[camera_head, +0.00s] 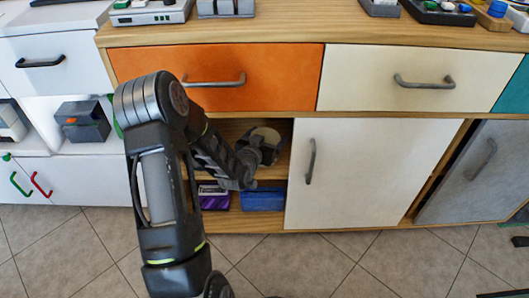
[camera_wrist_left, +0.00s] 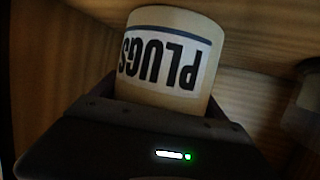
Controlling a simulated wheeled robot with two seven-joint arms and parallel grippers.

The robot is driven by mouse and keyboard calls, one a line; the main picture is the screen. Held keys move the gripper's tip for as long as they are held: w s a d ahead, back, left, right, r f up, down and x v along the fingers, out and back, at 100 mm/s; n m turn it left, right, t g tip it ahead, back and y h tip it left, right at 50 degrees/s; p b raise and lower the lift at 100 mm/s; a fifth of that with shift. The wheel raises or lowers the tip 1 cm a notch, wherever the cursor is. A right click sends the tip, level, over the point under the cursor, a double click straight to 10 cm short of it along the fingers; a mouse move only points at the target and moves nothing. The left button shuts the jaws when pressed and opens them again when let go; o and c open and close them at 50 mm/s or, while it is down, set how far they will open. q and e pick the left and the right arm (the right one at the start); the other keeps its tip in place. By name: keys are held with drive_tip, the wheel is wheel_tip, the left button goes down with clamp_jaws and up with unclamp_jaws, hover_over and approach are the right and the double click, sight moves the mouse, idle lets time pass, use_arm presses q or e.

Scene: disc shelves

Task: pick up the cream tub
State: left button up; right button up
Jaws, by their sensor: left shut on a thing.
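The cream tub (camera_wrist_left: 168,92) fills the middle of the left wrist view, with a label reading PLUGS upside down in that picture. My left gripper (camera_head: 262,150) is shut on the tub inside the open upper compartment of the cabinet. In the head view only the pale round top of the tub (camera_head: 266,135) shows, partly covered by the gripper. The tub's far end in the left wrist view is near wooden boards; I cannot tell whether it touches them. My right gripper is not in view.
The compartment lies under the orange drawer (camera_head: 215,92), beside the white sliding door (camera_head: 370,170). On the shelf below are a purple box (camera_head: 214,201) and a blue box (camera_head: 262,199). A cream drawer (camera_head: 400,65) is at the upper right. The tiled floor in front is clear.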

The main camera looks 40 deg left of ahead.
use_arm(q)
drive_tip(key=c, duration=0.5)
drive_tip(key=shift+o, duration=0.2)
drive_tip(key=shift+r, duration=0.1)
drive_tip(key=shift+s+r+p, duration=0.15)
drive_tip(key=shift+r+p, duration=0.25)
drive_tip(key=shift+p, duration=0.05)
wheel_tip(320, 180, up, 11)
drive_tip(key=p, duration=0.5)
drive_tip(key=s+a+p, duration=0.1)
drive_tip(key=s+a, duration=0.2)
drive_tip(key=s, duration=0.6)
drive_tip(key=s+a+p, duration=0.1)
drive_tip(key=s+a, duration=0.2)
drive_tip(key=s, duration=0.6)
drive_tip(key=shift+s+a+f, duration=0.25)
drive_tip(key=shift+s, duration=0.1)
